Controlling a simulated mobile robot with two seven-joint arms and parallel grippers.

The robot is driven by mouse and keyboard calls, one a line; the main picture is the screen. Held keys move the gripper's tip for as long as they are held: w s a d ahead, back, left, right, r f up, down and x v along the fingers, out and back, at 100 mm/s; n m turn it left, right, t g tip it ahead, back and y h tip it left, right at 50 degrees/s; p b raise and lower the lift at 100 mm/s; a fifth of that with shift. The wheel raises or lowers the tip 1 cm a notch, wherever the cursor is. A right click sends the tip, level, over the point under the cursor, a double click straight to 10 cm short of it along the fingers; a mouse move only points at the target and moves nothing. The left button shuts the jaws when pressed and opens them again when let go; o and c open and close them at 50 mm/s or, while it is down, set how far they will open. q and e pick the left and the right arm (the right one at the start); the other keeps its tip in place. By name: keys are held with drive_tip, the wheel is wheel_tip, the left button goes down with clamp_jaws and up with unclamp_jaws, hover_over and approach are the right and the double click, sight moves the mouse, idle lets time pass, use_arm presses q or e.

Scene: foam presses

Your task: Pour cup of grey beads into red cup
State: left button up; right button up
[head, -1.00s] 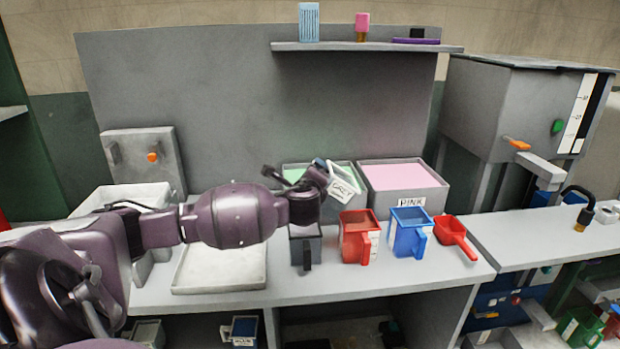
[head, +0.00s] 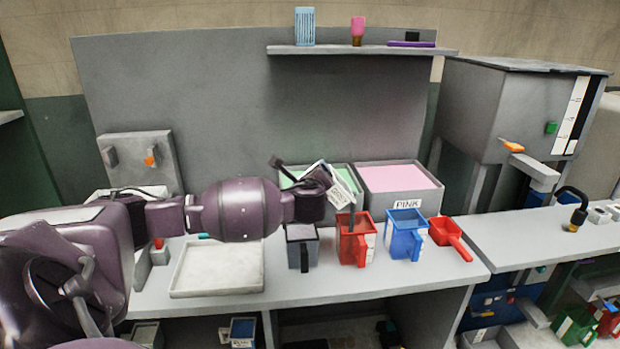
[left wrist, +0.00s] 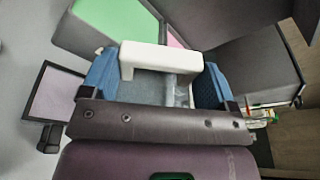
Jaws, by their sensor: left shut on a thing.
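My left gripper (head: 322,177) is shut on a pale cup (head: 344,181) that had a GREY label facing me earlier. The cup is tilted above the red cup (head: 365,251), which stands upright on the bench. A thin grey streak runs from below the held cup to the red cup's mouth; it looks like falling beads. In the left wrist view the held cup's white handle (left wrist: 160,52) lies between my blue fingers (left wrist: 155,88). The held cup's inside is hidden in the head view. My right gripper is in neither view.
A dark grey cup (head: 301,250) stands left of the red cup. A blue cup (head: 405,241) and a red scoop (head: 458,243) are to its right. Green and pink bins (head: 402,203) stand behind. A shallow pale tray (head: 217,291) lies at left.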

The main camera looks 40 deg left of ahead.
use_arm(q)
drive_tip(key=shift+w+d+r+m, duration=0.2)
drive_tip(key=shift+m, duration=0.2)
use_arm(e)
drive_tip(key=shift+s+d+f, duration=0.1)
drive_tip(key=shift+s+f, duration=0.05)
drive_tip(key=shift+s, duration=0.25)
use_arm(q)
drive_tip(key=shift+w+d+m+g+y+p, duration=0.3)
drive_tip(key=shift+w+d+m, duration=0.1)
drive_tip(key=shift+m, duration=0.2)
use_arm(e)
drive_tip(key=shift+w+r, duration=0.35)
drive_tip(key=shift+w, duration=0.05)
use_arm(q)
drive_tip(key=shift+w+d+m, duration=0.1)
drive_tip(key=shift+w+m, duration=0.05)
drive_tip(key=shift+m, duration=0.15)
drive_tip(key=shift+w+d+p, duration=0.1)
drive_tip(key=shift+p, duration=0.2)
drive_tip(key=shift+w+d+m+p, duration=0.15)
drive_tip(key=shift+m+p, duration=0.15)
drive_tip(key=shift+p, duration=0.15)
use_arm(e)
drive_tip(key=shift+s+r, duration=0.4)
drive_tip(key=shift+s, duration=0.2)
